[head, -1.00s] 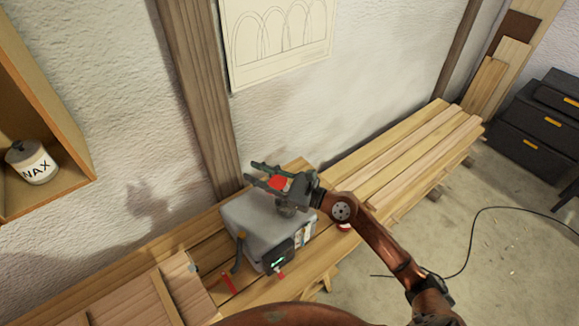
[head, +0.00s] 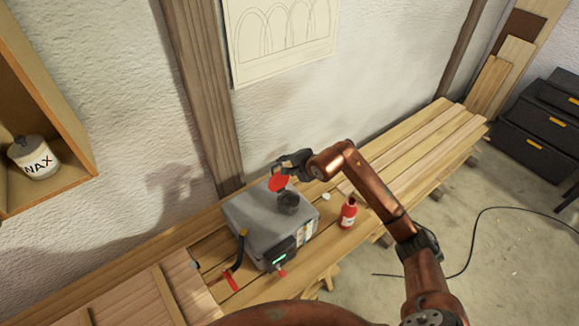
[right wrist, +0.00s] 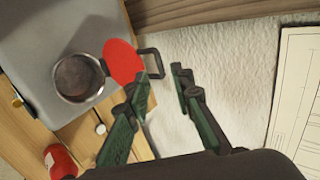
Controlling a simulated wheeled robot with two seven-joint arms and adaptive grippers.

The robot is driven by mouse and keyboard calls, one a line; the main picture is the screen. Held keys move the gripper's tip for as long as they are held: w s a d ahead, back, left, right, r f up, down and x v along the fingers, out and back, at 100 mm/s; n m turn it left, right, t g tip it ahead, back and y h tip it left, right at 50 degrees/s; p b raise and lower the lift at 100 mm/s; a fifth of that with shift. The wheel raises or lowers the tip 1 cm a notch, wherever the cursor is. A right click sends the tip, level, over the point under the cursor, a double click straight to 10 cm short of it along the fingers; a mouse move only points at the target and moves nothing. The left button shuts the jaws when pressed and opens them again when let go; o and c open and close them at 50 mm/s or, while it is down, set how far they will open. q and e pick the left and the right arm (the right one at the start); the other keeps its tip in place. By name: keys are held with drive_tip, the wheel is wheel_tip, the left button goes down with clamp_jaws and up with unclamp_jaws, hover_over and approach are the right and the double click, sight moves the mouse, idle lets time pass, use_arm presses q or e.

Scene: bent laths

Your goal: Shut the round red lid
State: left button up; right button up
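The round red lid (head: 279,183) stands open beside the dark round neck (head: 288,204) on top of a grey metal box (head: 252,226). In the right wrist view the lid (right wrist: 122,62) is hinged at the rim of the open neck (right wrist: 78,78), with a dark loop (right wrist: 158,63) at its outer edge. My right gripper (head: 284,163) is behind the lid, on the wall side. In the right wrist view its two fingers (right wrist: 160,82) are apart with nothing between them, close to the loop. I cannot tell whether they touch it. My left gripper is not in view.
A red bottle (head: 348,214) stands on the planks right of the box, with a small white round thing (head: 326,196) near it. A black hose (head: 239,249) and a red-handled tool (head: 231,281) are at the box's left. The wall (head: 150,120) is close behind.

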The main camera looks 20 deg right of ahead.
sight(277, 165)
drive_tip(key=shift+b+x, duration=2.35)
drive_tip(key=shift+x, duration=0.85)
clamp_jaws()
drive_tip(key=shift+d, duration=0.1)
